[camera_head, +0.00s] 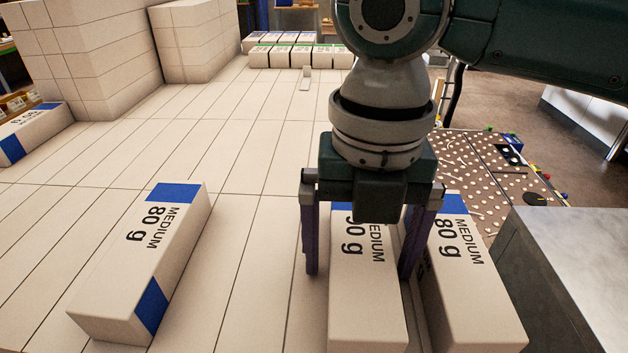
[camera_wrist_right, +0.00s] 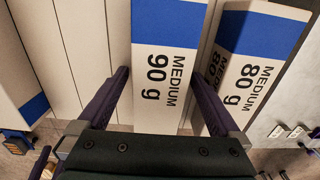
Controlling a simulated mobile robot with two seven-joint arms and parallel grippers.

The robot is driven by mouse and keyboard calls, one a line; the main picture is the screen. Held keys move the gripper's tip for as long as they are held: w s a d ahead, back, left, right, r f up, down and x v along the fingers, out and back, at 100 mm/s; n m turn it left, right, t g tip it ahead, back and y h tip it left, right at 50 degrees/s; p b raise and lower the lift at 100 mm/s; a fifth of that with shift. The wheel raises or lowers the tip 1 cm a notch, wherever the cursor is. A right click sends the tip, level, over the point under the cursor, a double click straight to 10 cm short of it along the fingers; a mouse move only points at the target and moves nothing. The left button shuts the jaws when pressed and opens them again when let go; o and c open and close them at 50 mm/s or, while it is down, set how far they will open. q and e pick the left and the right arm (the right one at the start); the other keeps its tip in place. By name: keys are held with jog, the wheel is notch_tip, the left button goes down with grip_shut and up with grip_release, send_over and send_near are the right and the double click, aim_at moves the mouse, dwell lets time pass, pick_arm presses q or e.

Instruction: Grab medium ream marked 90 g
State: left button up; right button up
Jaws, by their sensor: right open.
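The medium ream marked 90 g (camera_head: 368,310) is white with a blue band and lies flat. Its label is partly hidden by my right gripper in the head view but reads clearly in the wrist view (camera_wrist_right: 160,75). My right gripper (camera_head: 358,272) is open, one finger on each side of this ream; it also shows in the wrist view (camera_wrist_right: 163,88). I cannot tell whether the fingers touch it. A medium ream marked 80 g (camera_head: 470,300) lies close on its right, also seen in the wrist view (camera_wrist_right: 245,70).
Another medium 80 g ream (camera_head: 140,265) lies to the left with free room between. All rest on a pale layer of reams (camera_head: 240,150). Tall white stacks (camera_head: 90,60) stand at the back left, and rows of reams (camera_head: 300,57) at the back. A grey metal block (camera_head: 555,270) is at the right.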

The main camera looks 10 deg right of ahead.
jog(key=shift+r, duration=0.1)
grip_shut()
dwell(0.7)
